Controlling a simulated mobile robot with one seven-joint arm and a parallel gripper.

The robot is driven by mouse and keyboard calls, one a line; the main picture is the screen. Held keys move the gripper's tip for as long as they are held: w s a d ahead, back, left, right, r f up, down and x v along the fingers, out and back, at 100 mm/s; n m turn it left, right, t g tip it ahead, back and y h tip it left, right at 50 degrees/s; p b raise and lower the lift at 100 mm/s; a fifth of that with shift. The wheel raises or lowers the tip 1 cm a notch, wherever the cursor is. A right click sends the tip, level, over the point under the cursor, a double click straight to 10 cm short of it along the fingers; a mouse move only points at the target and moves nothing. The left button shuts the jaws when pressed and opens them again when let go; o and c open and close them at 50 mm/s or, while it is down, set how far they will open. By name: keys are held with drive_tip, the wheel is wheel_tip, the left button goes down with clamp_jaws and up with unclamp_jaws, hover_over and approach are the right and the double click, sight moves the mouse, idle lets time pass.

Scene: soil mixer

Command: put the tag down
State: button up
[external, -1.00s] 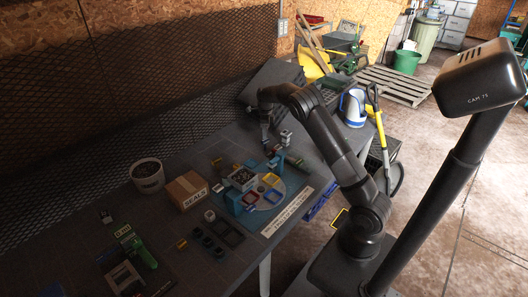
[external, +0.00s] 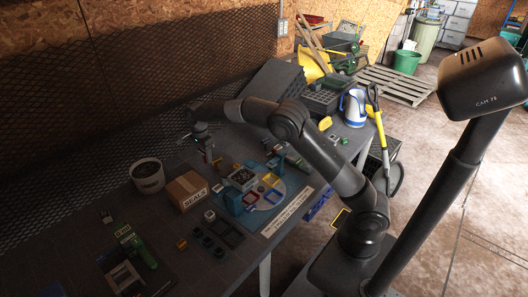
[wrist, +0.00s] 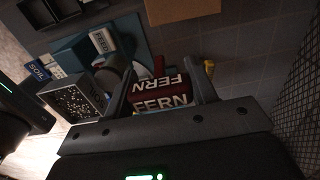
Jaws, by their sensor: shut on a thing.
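The tag (wrist: 160,98), dark red with white "FERN" lettering on two faces, sits between the two fingers of my gripper (wrist: 163,92) in the wrist view. My gripper is shut on it. In the external view my gripper (external: 208,155) hangs over the workbench (external: 110,195), behind the seals box and to the right of the pot. The tag is too small there to make out clearly, and whether it touches the bench cannot be told.
A cardboard box marked "SEALS" (external: 187,190) and a pot of dark soil (external: 147,176) stand nearby. A round turntable (external: 277,209) with a granule-filled container (external: 243,178), blue blocks and coloured frames lies to the right. A mesh wall (external: 90,110) runs behind the bench.

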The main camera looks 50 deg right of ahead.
drive_tip(key=a+f, duration=0.2)
drive_tip(key=a, duration=0.1)
drive_tip(key=w+a+f, duration=0.1)
drive_tip(key=a, duration=0.2)
drive_tip(key=w+a+f, duration=0.1)
drive_tip(key=a+f, duration=0.1)
drive_tip(key=a, duration=0.1)
drive_tip(key=shift+f, duration=2.3)
drive_tip(key=o, duration=0.9)
drive_tip(key=shift+f, duration=0.15)
drive_tip(key=shift+o, duration=0.2)
wheel_tip(320, 180, up, 12)
drive_tip(key=shift+r, duration=0.2)
